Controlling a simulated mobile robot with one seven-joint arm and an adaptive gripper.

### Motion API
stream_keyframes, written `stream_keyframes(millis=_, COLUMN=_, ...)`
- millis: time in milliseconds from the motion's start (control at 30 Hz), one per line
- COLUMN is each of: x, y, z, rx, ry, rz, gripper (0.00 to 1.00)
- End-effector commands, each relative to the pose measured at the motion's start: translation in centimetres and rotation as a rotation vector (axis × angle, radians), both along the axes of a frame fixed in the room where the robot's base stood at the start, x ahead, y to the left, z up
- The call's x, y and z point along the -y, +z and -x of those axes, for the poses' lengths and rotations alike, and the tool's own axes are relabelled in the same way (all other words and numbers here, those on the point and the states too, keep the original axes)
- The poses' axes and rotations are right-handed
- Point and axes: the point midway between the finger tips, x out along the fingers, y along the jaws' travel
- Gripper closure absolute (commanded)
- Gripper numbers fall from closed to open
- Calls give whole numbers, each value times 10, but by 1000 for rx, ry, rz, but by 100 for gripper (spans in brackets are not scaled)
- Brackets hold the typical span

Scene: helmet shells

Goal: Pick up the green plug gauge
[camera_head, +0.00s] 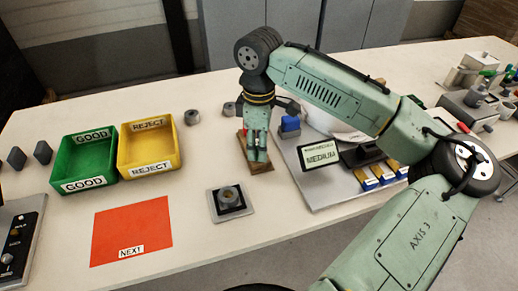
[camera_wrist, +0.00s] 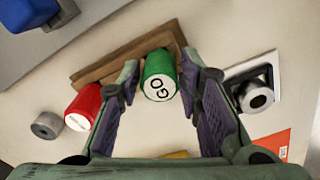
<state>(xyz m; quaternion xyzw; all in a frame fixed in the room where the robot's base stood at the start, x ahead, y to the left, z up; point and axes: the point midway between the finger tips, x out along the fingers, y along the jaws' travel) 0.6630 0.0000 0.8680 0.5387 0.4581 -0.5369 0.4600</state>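The green plug gauge (camera_wrist: 158,75) shows in the wrist view with its end marked GO towards the camera. It is at the wooden stand (camera_wrist: 125,57), beside a red plug gauge (camera_wrist: 83,107) to its left. My gripper (camera_wrist: 161,66) is open, with one finger on each side of the green gauge and a small gap visible on both sides. In the head view my gripper (camera_head: 257,153) points down over the wooden stand (camera_head: 262,168). There the gripper hides the green gauge.
A green GOOD bin (camera_head: 84,160) and yellow REJECT bin (camera_head: 150,145) stand left. A fixture with a grey ring part (camera_head: 230,197) sits in front, near a red NEXT mat (camera_head: 132,230). A grey board with a MEDIUM display (camera_head: 320,154) is right. Small grey rings lie behind.

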Motion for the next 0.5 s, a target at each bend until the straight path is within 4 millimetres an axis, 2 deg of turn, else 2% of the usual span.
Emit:
stream_keyframes(millis=367, x=0, y=0, z=0, rx=0, ry=0, rz=0, gripper=95)
stream_keyframes(millis=500, x=0, y=0, z=0, rx=0, ry=0, rz=0, gripper=95)
